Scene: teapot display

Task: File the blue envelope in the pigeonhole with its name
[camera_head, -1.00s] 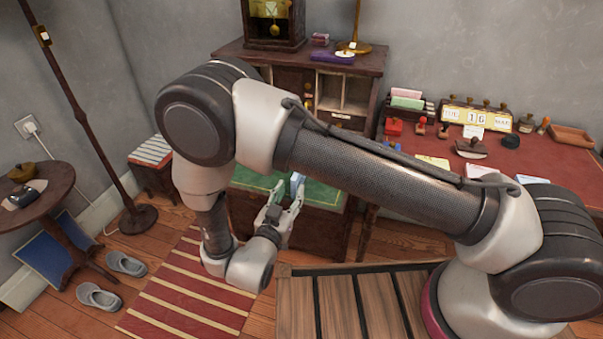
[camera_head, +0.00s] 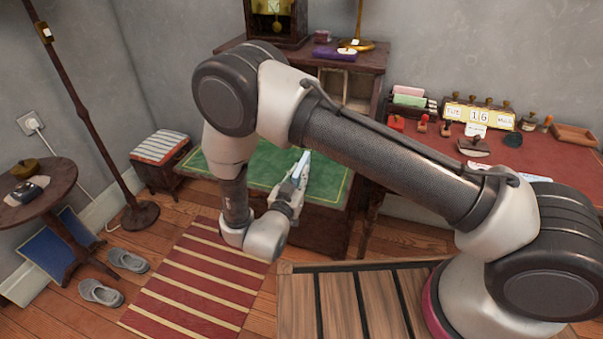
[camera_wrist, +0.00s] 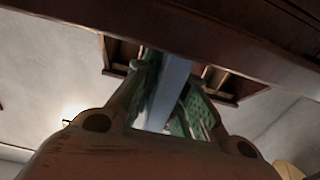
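The blue envelope (camera_head: 302,163) is pale blue and held on edge in my gripper (camera_head: 298,180), above the green desk top. In the wrist view the envelope (camera_wrist: 172,82) stands as a narrow blue strip between the two fingers of my gripper (camera_wrist: 170,85), which are closed on it. The pigeonholes (camera_head: 357,88) are in the dark wooden desk's upper part, behind my arm, which hides much of them. Parts of wooden compartments (camera_wrist: 122,52) show beyond the fingers in the wrist view. No name labels can be read.
The green desk top (camera_head: 262,164) is bare around my gripper. A dark wooden board (camera_wrist: 200,32) crosses the wrist view close by. A clock (camera_head: 274,22) and a brass lamp stand (camera_head: 355,44) top the desk. The red table (camera_head: 560,158) at right holds stamps and a date block (camera_head: 478,115).

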